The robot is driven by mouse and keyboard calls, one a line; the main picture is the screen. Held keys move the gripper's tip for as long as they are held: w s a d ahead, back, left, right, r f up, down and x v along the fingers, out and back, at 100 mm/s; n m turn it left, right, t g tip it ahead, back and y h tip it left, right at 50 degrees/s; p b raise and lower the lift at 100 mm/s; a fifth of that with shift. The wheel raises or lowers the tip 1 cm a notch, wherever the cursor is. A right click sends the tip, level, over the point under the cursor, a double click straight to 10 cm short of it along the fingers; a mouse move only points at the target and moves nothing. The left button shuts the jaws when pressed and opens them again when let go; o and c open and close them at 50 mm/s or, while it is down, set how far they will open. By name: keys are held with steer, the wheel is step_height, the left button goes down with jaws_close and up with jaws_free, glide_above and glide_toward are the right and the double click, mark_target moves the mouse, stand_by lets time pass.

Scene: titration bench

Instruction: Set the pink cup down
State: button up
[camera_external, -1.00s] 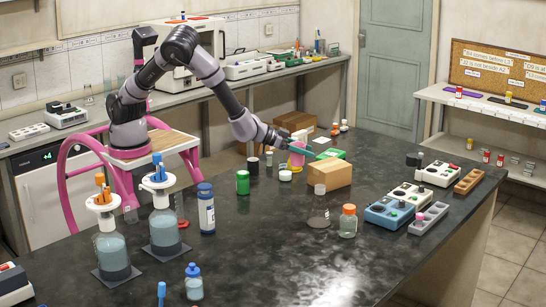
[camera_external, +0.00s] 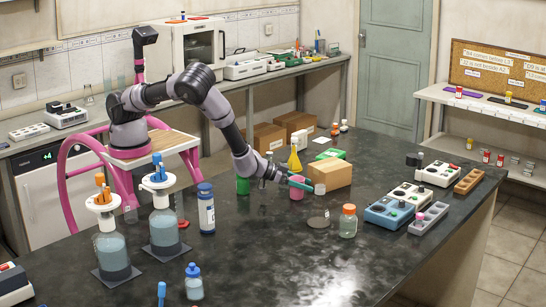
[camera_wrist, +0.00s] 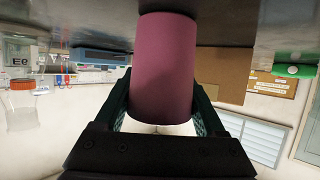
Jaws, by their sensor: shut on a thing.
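The pink cup (camera_external: 297,190) is upright at the dark bench top, in front of the cardboard box's left end. My gripper (camera_external: 302,184) is shut on it from the left, with one teal finger showing across its front. In the wrist view the pink cup (camera_wrist: 166,65) fills the middle between both fingers (camera_wrist: 165,108), and that picture is upside down, with the bench at the top. The cup's base is at or very close to the bench surface; I cannot tell whether it touches.
A cardboard box (camera_external: 330,173) and a small clear beaker (camera_external: 320,189) stand close right of the cup. A yellow flask (camera_external: 294,160) stands behind it. A flat dark disc (camera_external: 318,222) lies in front; the bench (camera_external: 265,235) is clear front-left.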

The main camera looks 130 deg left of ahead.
steer(key=o, duration=1.3)
steer(key=shift+f, duration=0.1)
